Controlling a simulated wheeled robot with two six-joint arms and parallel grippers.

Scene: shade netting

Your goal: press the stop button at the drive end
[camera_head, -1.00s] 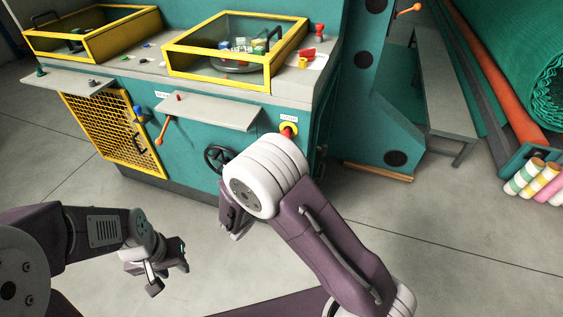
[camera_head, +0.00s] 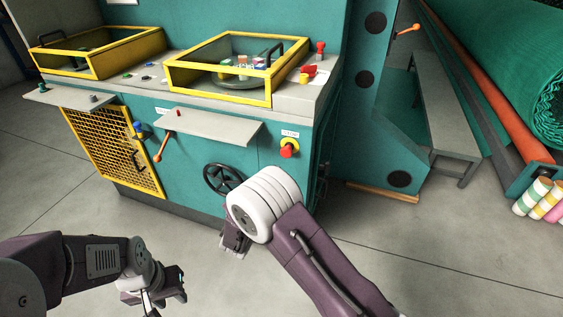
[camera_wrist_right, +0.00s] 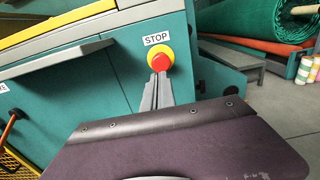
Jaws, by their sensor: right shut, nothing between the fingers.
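The stop button (camera_head: 288,149) is a red knob on a yellow round plate on the teal machine front, under a white label, right of the handwheel. In the right wrist view the button (camera_wrist_right: 160,60) sits under a sign reading STOP. My right gripper (camera_wrist_right: 157,82) is shut and empty; its grey fingertips overlap the button's lower edge in that view, and contact cannot be told. In the head view my right gripper (camera_head: 236,243) shows low in front of the machine, partly hidden by my white wrist. My left gripper (camera_head: 160,292) hangs over the floor at lower left; its finger gap is unclear.
A grey shelf (camera_head: 210,127) juts from the machine front, with an orange-handled lever (camera_head: 163,147) beneath it. A black handwheel (camera_head: 221,179) sits near my right wrist. Yellow-framed guards (camera_head: 238,66) top the machine. Green net rolls (camera_head: 510,80) lie at right. Floor in front is clear.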

